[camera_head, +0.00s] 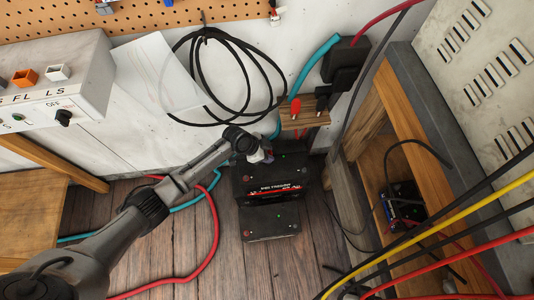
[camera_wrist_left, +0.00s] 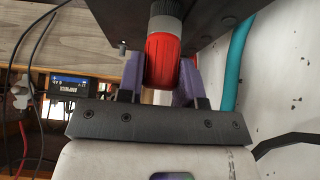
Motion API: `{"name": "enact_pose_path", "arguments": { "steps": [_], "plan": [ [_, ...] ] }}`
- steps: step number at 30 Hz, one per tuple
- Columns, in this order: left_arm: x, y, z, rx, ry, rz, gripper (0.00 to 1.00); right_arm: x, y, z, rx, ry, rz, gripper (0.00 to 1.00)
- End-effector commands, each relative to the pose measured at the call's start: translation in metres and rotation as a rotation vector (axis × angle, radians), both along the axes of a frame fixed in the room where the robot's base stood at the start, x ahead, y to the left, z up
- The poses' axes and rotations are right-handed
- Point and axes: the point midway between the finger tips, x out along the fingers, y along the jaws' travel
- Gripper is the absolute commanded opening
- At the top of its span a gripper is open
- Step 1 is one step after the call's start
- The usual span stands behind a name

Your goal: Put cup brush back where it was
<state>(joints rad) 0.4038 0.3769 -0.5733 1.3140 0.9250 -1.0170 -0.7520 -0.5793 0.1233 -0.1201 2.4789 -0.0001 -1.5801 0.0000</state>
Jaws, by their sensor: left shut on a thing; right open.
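My left gripper (camera_head: 262,154) reaches in from the left, over the upper left part of a black battery-like box with a red stripe (camera_head: 272,189). In the left wrist view its two purple fingers (camera_wrist_left: 163,72) are shut on a red cylinder with a grey collar (camera_wrist_left: 165,55), which appears to be the cup brush. The brush's far end meets or passes close by a dark surface at the top of that view; I cannot tell whether they touch. In the head view the brush is mostly hidden by the gripper. My right gripper is not in view.
A lower black box (camera_head: 269,223) stands in front of the striped one. A small wooden shelf (camera_head: 305,117) with red and black plugs is behind. A teal hose (camera_wrist_left: 238,60) runs close to the gripper. Red and teal hoses lie on the floor; cables cross at right.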

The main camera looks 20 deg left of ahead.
Motion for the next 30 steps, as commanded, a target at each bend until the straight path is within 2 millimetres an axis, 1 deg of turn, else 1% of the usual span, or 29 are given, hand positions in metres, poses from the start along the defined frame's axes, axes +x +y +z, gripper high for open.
{"name": "enact_pose_path", "arguments": {
  "steps": [6, 7, 15, 23, 26, 30],
  "plan": [
    [0.000, 0.000, -0.003, 0.000, 0.000, 0.000, 0.14, 0.000, -0.001, -0.002, -0.002, 0.000, 0.001, 0.43],
    [0.000, 0.000, -0.003, 0.000, 0.000, 0.000, 0.34, 0.000, -0.001, -0.002, -0.002, 0.000, 0.001, 0.43],
    [0.000, 0.000, -0.002, 0.000, 0.000, 0.000, 0.59, 0.000, 0.000, -0.001, 0.000, 0.000, 0.000, 0.43],
    [0.000, 0.000, 0.000, 0.000, 0.000, 0.000, 0.59, 0.000, 0.001, 0.001, 0.005, 0.000, -0.004, 0.43],
    [-0.002, 0.003, 0.008, 0.001, 0.000, 0.001, 0.59, 0.000, 0.002, 0.007, 0.008, 0.000, -0.005, 0.43],
    [-0.008, 0.015, 0.029, 0.002, -0.001, 0.001, 0.59, 0.000, 0.002, 0.023, 0.008, 0.000, -0.006, 0.43]
  ]
}}
